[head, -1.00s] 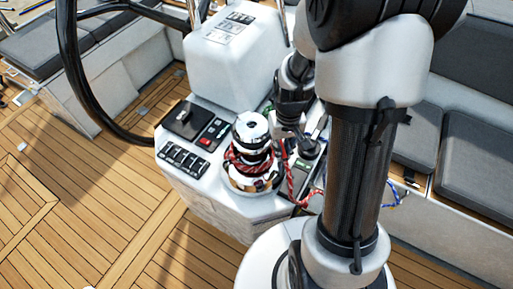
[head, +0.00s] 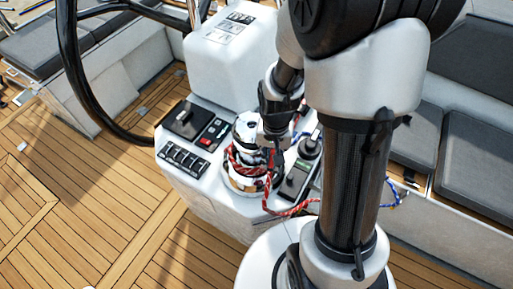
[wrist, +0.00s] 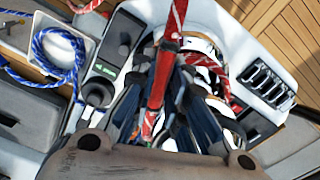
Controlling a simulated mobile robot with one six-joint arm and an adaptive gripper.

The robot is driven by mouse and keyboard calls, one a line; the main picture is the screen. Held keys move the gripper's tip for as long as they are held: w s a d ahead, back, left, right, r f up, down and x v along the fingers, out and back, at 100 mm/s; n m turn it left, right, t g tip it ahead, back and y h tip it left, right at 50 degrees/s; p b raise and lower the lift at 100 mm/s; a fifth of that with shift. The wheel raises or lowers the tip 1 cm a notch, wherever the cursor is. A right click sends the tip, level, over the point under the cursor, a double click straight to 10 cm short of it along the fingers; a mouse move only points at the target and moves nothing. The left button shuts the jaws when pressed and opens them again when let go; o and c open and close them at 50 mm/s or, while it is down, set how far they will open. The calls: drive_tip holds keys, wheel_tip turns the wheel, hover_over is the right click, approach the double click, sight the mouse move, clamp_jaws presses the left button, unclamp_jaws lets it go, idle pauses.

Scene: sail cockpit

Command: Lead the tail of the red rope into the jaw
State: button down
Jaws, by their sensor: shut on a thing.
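The chrome winch (head: 247,184) stands on the white console. The red rope (head: 291,211) is wound around its drum, and a length of it hangs down beside the winch and lies along the console. My gripper (head: 273,145) is at the right side of the winch's upper part, close to the top. In the wrist view my gripper (wrist: 164,82) is shut on the red rope (wrist: 163,65), which runs up and down between the fingers. The winch (wrist: 200,46) shows behind the fingers. The jaw around the winch top is mostly hidden by the gripper and rope.
A black lever unit (head: 296,180) stands right of the winch. A switch panel (head: 184,158) is on its left. The steering wheel (head: 72,75) rises at the left. A blue rope (wrist: 62,58) lies coiled in the wrist view.

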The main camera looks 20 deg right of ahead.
drive_tip(key=shift+a+m, duration=1.1)
drive_tip(key=c, duration=2)
unclamp_jaws()
drive_tip(key=shift+a, duration=0.1)
drive_tip(key=o, duration=0.5)
drive_tip(key=shift+o, duration=0.2)
drive_tip(key=o, duration=0.4)
